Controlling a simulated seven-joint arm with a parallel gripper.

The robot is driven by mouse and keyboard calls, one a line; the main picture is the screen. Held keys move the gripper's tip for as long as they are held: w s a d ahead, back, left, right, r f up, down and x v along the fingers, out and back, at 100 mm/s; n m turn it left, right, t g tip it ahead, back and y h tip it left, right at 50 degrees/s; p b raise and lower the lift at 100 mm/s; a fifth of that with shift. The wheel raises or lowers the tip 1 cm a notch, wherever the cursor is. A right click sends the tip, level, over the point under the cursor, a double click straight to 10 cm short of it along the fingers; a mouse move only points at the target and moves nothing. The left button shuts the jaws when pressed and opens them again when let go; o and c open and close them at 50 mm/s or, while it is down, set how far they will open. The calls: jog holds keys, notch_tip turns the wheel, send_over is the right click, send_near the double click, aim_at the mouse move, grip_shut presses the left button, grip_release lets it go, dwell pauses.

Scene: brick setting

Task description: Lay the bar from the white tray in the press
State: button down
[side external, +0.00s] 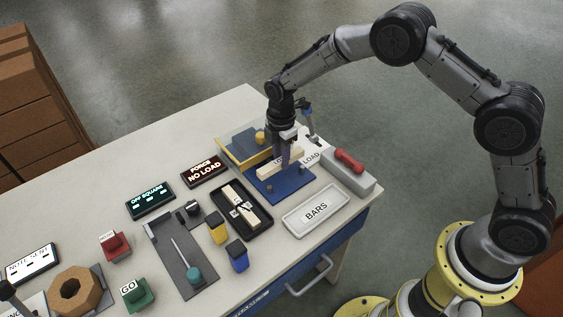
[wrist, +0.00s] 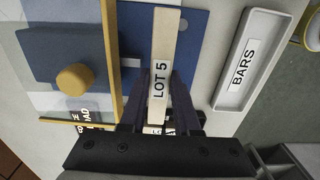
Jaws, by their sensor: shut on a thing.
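A pale cream bar (side external: 270,163) is held between the fingers of my gripper (side external: 285,160), over the blue bed of the press (side external: 290,188). Its label reads "LOT 5" in the wrist view (wrist: 163,40), where the bar runs lengthwise away from my gripper (wrist: 160,90). I cannot tell whether the bar touches the bed. The white tray (side external: 297,231) labelled "BARS" stands in front and to the right of the press and is empty; it also shows in the wrist view (wrist: 229,101).
A yellow-edged clear guard (side external: 228,155) stands behind the bed. A black tray with broken pale pieces (side external: 262,228) lies left of the bed. Lit signs, including "FORCE NO LOAD" (side external: 204,170), stand further left.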

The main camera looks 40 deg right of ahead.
jog(key=shift+f, duration=1.05)
jog(key=shift+f, duration=0.35)
jog(key=shift+f, duration=0.25)
jog(key=c, duration=0.6)
grip_release()
jog(key=shift+c, duration=0.2)
jog(key=shift+r, duration=0.1)
notch_tip(320, 180, up, 13)
